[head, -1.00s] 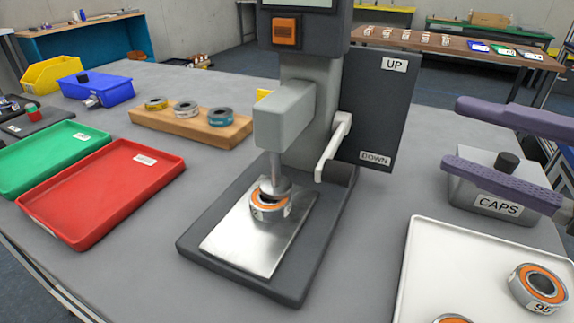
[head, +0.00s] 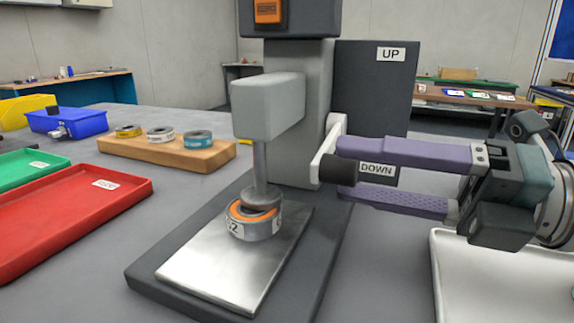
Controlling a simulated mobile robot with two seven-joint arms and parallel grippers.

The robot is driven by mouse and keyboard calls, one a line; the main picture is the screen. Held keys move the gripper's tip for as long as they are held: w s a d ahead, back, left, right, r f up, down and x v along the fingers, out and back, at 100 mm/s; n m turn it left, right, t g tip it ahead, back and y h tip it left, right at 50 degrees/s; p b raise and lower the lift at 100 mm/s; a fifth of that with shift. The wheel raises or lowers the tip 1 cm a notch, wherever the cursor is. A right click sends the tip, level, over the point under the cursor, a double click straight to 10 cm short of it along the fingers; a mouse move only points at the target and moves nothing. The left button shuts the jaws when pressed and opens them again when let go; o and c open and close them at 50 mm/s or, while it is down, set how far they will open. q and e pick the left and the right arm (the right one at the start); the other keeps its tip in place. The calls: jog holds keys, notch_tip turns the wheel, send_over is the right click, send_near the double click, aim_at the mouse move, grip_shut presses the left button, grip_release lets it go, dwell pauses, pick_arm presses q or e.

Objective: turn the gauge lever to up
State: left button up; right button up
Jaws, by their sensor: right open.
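The gauge (head: 268,105) stands on a dark base with a bright metal plate (head: 235,262). Its lever (head: 328,150) is a white arm with a black grip (head: 343,170), which sits low beside the DOWN label (head: 377,169). The UP label (head: 391,54) is higher on the dark panel (head: 374,95). The gauge's plunger rests on an orange and grey bearing ring (head: 254,220) on the plate. My right gripper (head: 342,173) is open, coming from the right, with one purple finger above the grip's level and one below it. Contact cannot be told. My left gripper is not in view.
A white tray (head: 437,262) lies under my right arm. Red (head: 75,212) and green (head: 30,162) trays are at the left. A wooden block (head: 180,151) with several rings and a blue bin (head: 68,122) stand behind them.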

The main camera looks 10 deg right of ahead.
jog(key=shift+x, duration=1.2)
grip_shut()
dwell(0.6)
